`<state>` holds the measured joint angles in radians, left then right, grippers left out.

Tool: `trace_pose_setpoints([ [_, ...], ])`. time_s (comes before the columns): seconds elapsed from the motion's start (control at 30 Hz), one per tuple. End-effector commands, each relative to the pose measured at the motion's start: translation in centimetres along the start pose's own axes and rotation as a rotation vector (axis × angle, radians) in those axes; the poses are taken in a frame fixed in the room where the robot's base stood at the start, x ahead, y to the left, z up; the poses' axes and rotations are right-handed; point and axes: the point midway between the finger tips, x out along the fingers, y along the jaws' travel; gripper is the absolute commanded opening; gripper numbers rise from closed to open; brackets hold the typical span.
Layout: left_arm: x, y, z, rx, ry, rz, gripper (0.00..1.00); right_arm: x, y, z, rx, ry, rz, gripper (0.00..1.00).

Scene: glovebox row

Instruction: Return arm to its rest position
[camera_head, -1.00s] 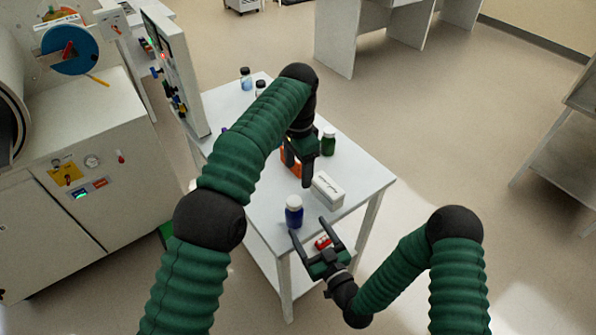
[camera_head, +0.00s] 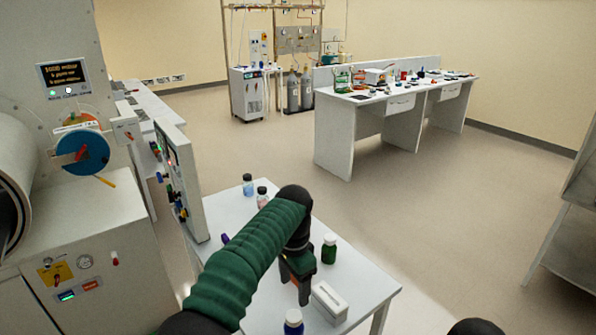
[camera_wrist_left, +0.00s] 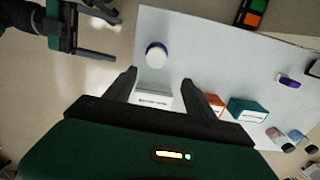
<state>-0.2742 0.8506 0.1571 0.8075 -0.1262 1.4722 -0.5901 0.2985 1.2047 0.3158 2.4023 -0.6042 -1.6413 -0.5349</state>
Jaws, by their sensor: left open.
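My left arm reaches over the small white table (camera_head: 365,275) in the head view. Its gripper (camera_head: 298,287) points down beside a white box (camera_head: 329,302). In the left wrist view the left gripper (camera_wrist_left: 160,85) has its fingers apart, with the white box (camera_wrist_left: 153,98) visible beyond them and nothing held. My right gripper (camera_wrist_left: 93,33) shows at the upper left of that view, beside the table, fingers apart and empty. In the head view only the dark joint of my right arm shows at the bottom edge; its gripper is out of that view.
On the table stand a blue bottle with a white cap (camera_head: 293,322), a green bottle (camera_head: 329,249) and two small bottles at the back. An orange box (camera_wrist_left: 213,103) and a teal box (camera_wrist_left: 247,110) lie near. A control panel (camera_head: 180,182) rises at the left.

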Motion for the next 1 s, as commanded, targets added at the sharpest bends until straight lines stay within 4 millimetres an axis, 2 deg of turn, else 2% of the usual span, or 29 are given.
trace_pose_setpoints([
  [0.07,0.4,-0.4,2.1,-0.076,0.009,-0.016,0.63,0.6,0.7,0.6,-0.056,-0.132,-0.041,0.75],
  [0.13,1.2,-0.5,4.6,-0.171,0.028,-0.034,0.63,0.3,2.0,1.5,-0.093,-0.299,-0.051,0.75],
  [0.27,3.3,0.2,10.5,-0.370,0.068,-0.060,0.63,-2.5,5.5,2.2,-0.093,-0.608,0.018,0.75],
  [0.33,4.5,1.2,14.2,-0.484,0.090,-0.072,0.63,-4.9,7.3,1.5,-0.054,-0.753,0.088,0.75],
  [0.43,6.5,3.5,19.7,-0.654,0.126,-0.086,0.63,-9.3,8.9,-0.2,0.054,-0.933,0.206,0.75],
  [0.5,7.8,5.5,23.3,-0.764,0.150,-0.094,0.63,-12.4,8.8,-1.6,0.152,-1.031,0.277,0.75],
  [0.6,9.4,8.2,27.1,-0.890,0.177,-0.100,0.63,-15.9,7.7,-3.2,0.281,-1.128,0.343,0.75],
  [0.73,10.4,10.1,29.4,-0.968,0.195,-0.104,0.63,-18.2,6.5,-4.1,0.377,-1.192,0.375,0.75],
  [1.0,10.6,10.3,29.7,-0.978,0.197,-0.104,0.63,-18.6,6.3,-4.2,0.390,-1.206,0.378,0.75],
])
